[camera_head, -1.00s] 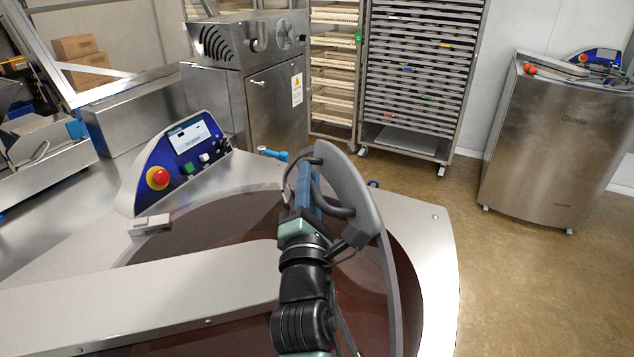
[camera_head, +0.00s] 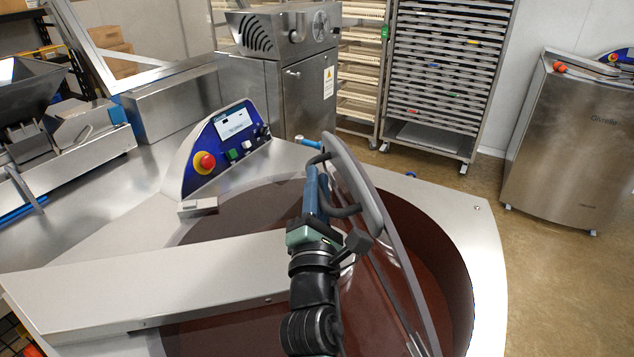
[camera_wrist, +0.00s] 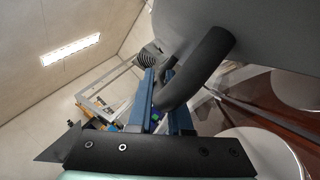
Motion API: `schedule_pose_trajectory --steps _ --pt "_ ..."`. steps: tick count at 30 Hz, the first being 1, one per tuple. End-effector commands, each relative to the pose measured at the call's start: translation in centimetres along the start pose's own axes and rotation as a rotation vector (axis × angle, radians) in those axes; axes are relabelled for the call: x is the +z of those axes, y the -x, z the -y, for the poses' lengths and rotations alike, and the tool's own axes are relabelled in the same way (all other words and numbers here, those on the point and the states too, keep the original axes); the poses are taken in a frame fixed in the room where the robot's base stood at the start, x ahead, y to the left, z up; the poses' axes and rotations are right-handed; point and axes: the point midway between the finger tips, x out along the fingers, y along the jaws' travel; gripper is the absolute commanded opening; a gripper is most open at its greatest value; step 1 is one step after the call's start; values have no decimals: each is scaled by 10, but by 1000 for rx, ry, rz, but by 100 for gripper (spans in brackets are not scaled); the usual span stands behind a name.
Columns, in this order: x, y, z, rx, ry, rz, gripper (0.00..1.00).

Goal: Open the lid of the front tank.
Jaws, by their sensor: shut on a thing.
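The lid (camera_head: 358,185) of the front tank is raised and steeply tilted, with a grey edge strip and a clear pane. Its black curved handle (camera_head: 347,211) faces my arm. My gripper (camera_head: 316,185) is at this handle, its blue fingers shut on it. In the wrist view the handle (camera_wrist: 207,65) passes between the two fingers (camera_wrist: 158,100). The front tank (camera_head: 487,265) is a round steel-rimmed bowl with brown contents showing on both sides of the lid. My arm hides part of the lid and the bowl.
A steel crossbar (camera_head: 160,275) spans the tank at front left. A control panel (camera_head: 222,143) with a red button stands behind it. Further back are a steel machine (camera_head: 300,85), a tray rack (camera_head: 440,75) and a steel cabinet (camera_head: 560,150). Open floor lies right of the tank.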

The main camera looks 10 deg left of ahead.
Motion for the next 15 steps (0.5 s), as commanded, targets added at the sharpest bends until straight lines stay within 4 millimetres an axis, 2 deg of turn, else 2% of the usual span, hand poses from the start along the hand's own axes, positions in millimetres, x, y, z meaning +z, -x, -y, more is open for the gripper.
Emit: schedule_pose_trajectory --steps 8,9,13,14,15 --pt "-1 0 0 0 -4 -1 0" --pt "-1 0 0 0 -4 -1 19" --pt "-1 0 0 -1 -3 -1 43" --pt "-1 0 1 -1 -3 -1 47" --pt "0 0 1 -1 -2 -1 47"
